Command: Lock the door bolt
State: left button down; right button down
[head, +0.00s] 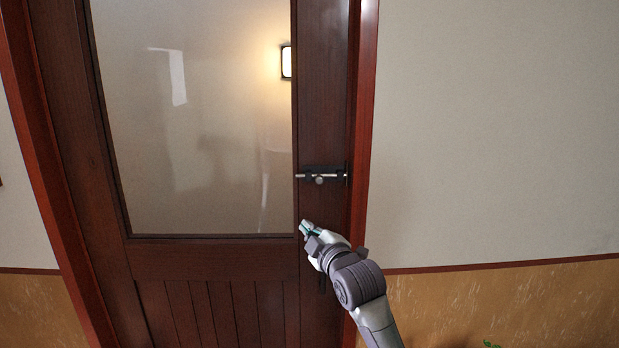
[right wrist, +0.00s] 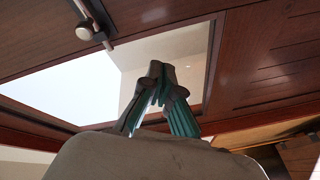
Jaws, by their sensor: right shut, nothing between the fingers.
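The door bolt (head: 320,177) is a silver rod with a round knob on a dark plate, at the right edge of the dark wooden door (head: 215,258). The rod lies level; I cannot tell whether its right end enters the frame. In the right wrist view the bolt (right wrist: 84,32) is at the upper left, partly cut off by the picture edge. My right gripper (head: 305,226) is below and slightly left of the bolt, apart from it. Its teal-lined fingers (right wrist: 161,78) are shut with nothing between them. My left gripper is in neither view.
The door has a large glass pane (head: 200,130) showing a bright lamp. A reddish door frame (head: 364,100) borders it on the right. A plain beige wall (head: 490,130) with a tan lower part lies beyond. The space in front of the bolt looks clear.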

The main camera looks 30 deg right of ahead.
jog(key=s+r+n+t, duration=0.1)
jog(key=s+r, duration=0.2)
jog(key=r, duration=0.6)
jog(key=shift+r+t, duration=0.3)
jog(key=shift+t, duration=0.1)
jog(key=shift+a, duration=0.1)
jog(key=r+p+x, duration=0.1)
jog(key=p+x, duration=0.4)
jog(key=x, duration=0.6)
jog(key=s+d+f+p, duration=0.1)
jog(key=s+d+f, duration=0.1)
jog(key=d+f, duration=0.1)
jog(key=shift+s+p, duration=0.35)
